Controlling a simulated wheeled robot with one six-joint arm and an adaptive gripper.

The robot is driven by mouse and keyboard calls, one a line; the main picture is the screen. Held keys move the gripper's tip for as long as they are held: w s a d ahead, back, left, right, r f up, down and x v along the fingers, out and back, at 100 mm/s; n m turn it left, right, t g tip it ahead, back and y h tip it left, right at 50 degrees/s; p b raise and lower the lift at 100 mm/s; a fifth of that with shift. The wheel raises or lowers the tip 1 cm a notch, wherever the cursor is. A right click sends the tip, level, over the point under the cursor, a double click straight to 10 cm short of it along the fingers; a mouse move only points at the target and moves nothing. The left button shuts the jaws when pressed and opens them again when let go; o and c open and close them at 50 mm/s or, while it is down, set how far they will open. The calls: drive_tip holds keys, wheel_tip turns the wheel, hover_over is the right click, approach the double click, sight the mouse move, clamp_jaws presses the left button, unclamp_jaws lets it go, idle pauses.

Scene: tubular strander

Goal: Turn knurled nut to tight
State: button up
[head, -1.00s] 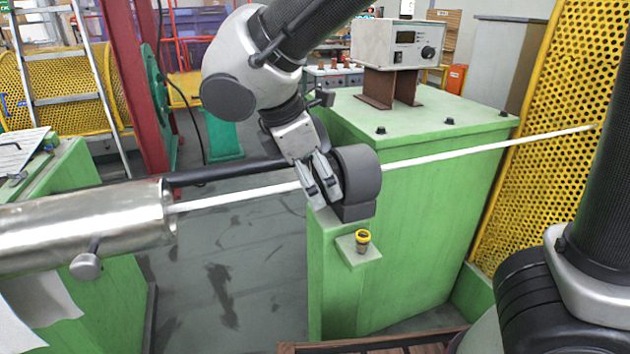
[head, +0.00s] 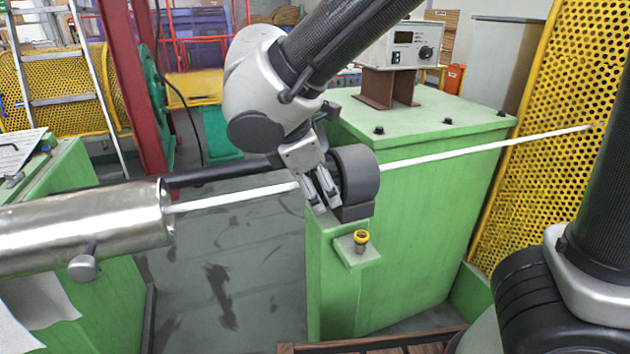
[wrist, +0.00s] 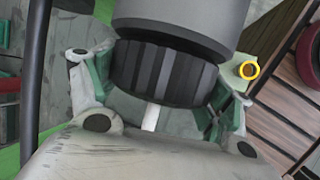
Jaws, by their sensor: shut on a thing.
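The knurled nut (wrist: 165,72) is a dark ribbed ring, seen large in the wrist view below a smooth grey cylindrical housing (wrist: 185,18). My gripper (wrist: 160,95) has one finger on each side of the nut and is shut on it. In the head view my gripper (head: 322,200) is at the left face of the dark grey housing (head: 358,175), and its fingers hide most of the nut. A white rod (head: 235,198) runs through the housing and nut.
A shiny metal tube (head: 85,225) with a side knob lies at the left. A green cabinet (head: 420,220) bears the housing and a meter box (head: 395,45). A yellow-rimmed fitting (head: 361,238) sits on a small ledge just below. A yellow perforated guard (head: 545,130) stands at the right.

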drive_tip(key=shift+t+y, duration=0.3)
drive_tip(key=shift+t, duration=0.5)
drive_tip(key=o, duration=1)
drive_tip(key=v, duration=1.2)
drive_tip(key=shift+s, duration=0.1)
